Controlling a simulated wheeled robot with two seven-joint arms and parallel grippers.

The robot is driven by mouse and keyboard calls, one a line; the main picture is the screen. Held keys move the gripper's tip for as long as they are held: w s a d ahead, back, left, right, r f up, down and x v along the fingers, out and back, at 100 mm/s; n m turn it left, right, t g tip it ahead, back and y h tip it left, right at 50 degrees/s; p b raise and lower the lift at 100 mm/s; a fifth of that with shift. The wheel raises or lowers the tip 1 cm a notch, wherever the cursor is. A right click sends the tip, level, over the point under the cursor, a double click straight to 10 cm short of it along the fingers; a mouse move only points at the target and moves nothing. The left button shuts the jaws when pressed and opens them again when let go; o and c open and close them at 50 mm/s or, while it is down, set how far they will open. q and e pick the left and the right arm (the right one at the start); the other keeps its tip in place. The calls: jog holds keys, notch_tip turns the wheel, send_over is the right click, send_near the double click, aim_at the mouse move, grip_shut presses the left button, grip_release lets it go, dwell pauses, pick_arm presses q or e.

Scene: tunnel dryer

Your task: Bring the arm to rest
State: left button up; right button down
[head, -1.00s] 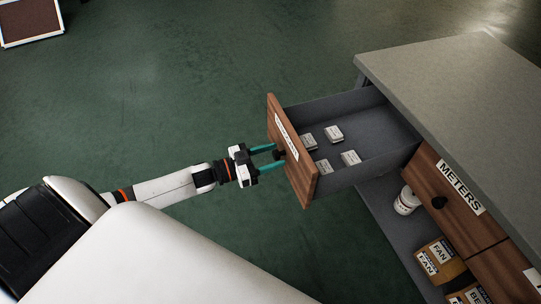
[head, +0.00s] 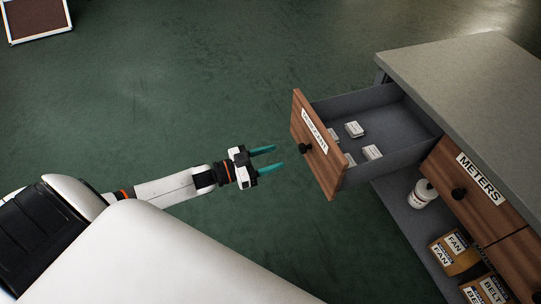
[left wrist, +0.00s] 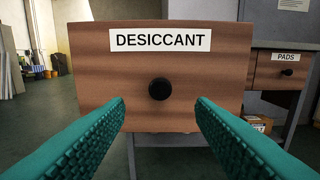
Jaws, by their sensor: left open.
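My left gripper (head: 265,159) is open and empty, its two teal fingers pointing at the front of a pulled-out drawer. The drawer (head: 321,143) has a wooden front, a black round knob and a label. In the left wrist view the label reads DESICCANT on the drawer front (left wrist: 100,80), and the knob (left wrist: 159,89) sits centred beyond the fingertips (left wrist: 160,103). The fingers are apart from the knob (head: 305,148), with a gap of floor between. Several small pale packets (head: 354,129) lie in the drawer. My right gripper is not in view.
The grey-topped bench (head: 470,85) stands at right, with a METERS drawer (head: 468,189) shut beside the open one. Its lower shelf holds a white container (head: 421,195) and FAN boxes (head: 455,250). The green floor left of the drawer is clear. A framed panel (head: 37,18) lies far left.

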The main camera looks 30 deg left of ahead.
pick_arm(q)
jog(key=shift+w+d, duration=0.1)
jog(key=shift+w, duration=0.05)
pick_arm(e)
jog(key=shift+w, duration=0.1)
